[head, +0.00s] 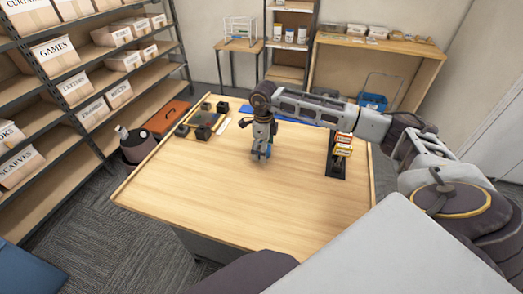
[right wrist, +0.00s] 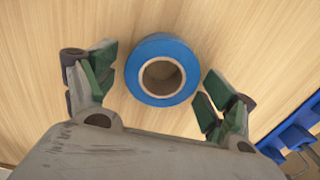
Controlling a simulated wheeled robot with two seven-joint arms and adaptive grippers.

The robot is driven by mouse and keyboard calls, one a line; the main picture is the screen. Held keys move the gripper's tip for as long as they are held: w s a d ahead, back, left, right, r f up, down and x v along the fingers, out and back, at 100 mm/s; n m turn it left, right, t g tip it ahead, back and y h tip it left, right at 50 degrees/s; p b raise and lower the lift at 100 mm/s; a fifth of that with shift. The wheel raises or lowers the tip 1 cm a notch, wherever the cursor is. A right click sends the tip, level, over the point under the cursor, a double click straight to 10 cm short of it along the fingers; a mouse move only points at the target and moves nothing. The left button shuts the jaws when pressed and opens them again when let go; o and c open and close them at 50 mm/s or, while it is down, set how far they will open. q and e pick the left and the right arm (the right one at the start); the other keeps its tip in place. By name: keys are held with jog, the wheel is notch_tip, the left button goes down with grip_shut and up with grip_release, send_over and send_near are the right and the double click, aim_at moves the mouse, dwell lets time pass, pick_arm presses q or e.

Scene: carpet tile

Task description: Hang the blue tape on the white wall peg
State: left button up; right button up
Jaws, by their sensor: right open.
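The blue tape (right wrist: 160,69) is a blue ring with a tan cardboard core. In the right wrist view it lies flat on the wooden tabletop between the two green-padded fingers of my right gripper (right wrist: 154,92). The fingers are apart, with a gap on each side of the tape. In the head view my right gripper (head: 261,154) points down over the middle of the table and mostly hides the tape. My left gripper is not in view. I cannot make out the white wall peg in either view.
The table (head: 225,205) is clear at the front. A black stand with small boxes (head: 343,145) is at its right. Black blocks (head: 203,132) and an orange case (head: 166,116) are at the left. A blue item (right wrist: 292,137) lies right of the gripper.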

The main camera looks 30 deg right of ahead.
jog(key=shift+c, duration=1)
jog(key=c, duration=0.9)
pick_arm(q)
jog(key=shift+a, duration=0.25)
pick_arm(e)
jog(key=shift+r, duration=0.2)
jog(key=shift+r, duration=0.6)
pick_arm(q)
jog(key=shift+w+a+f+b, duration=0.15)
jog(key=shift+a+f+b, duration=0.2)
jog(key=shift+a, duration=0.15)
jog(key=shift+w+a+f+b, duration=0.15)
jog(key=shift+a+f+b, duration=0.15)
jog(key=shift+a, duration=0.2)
pick_arm(e)
notch_tip(320, 180, up, 8)
jog(key=shift+r, duration=0.25)
